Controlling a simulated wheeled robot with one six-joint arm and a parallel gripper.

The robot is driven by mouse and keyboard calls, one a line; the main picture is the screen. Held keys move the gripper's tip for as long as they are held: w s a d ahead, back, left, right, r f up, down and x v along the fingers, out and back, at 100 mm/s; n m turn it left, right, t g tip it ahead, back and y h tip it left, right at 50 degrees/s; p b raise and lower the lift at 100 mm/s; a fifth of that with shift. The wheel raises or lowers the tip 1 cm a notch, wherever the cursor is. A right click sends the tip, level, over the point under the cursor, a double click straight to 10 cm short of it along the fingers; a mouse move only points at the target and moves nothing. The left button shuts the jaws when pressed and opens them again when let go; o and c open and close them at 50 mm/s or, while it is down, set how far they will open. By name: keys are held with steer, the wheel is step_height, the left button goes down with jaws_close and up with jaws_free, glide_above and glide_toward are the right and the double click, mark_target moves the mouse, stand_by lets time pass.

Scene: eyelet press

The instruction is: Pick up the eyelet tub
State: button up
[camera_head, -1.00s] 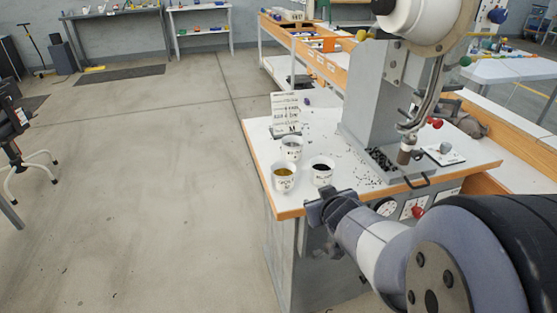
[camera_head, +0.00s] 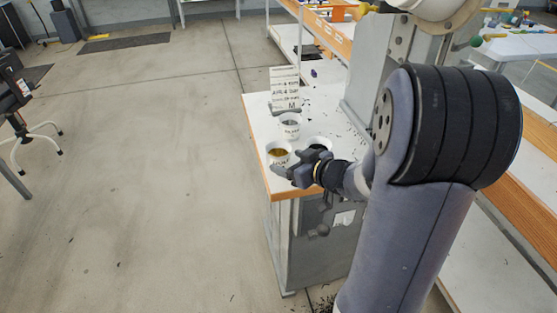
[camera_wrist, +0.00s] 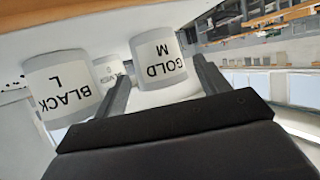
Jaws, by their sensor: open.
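Three white tubs stand on the press table. The tub labelled GOLD M (camera_wrist: 165,66), with gold contents, is at the front left in the head view (camera_head: 278,157). The tub labelled BLACK L (camera_wrist: 62,88) stands beside it on the right in the head view (camera_head: 318,142), partly hidden by my gripper. The third tub (camera_head: 290,125), with greyish contents, stands behind them; its label in the wrist view (camera_wrist: 107,69) is too small to read surely. My gripper (camera_head: 286,170) is open at the table's front edge. In the wrist view, its fingers point toward the GOLD M tub, which appears between them.
A printed sign (camera_head: 285,88) stands behind the tubs on the white table (camera_head: 258,117). The grey press column (camera_head: 366,85) rises to the right, partly hidden by my arm. Small dark bits lie on the tabletop. The floor to the left is open.

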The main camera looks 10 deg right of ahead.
steer(key=shift+b+x, duration=0.5)
steer(key=shift+x, duration=2.55)
steer(key=shift+d+f, duration=0.1)
steer(key=shift+d, duration=0.1)
steer(key=shift+c, duration=0.4)
steer(key=c, duration=0.7)
steer(key=shift+o, duration=0.2)
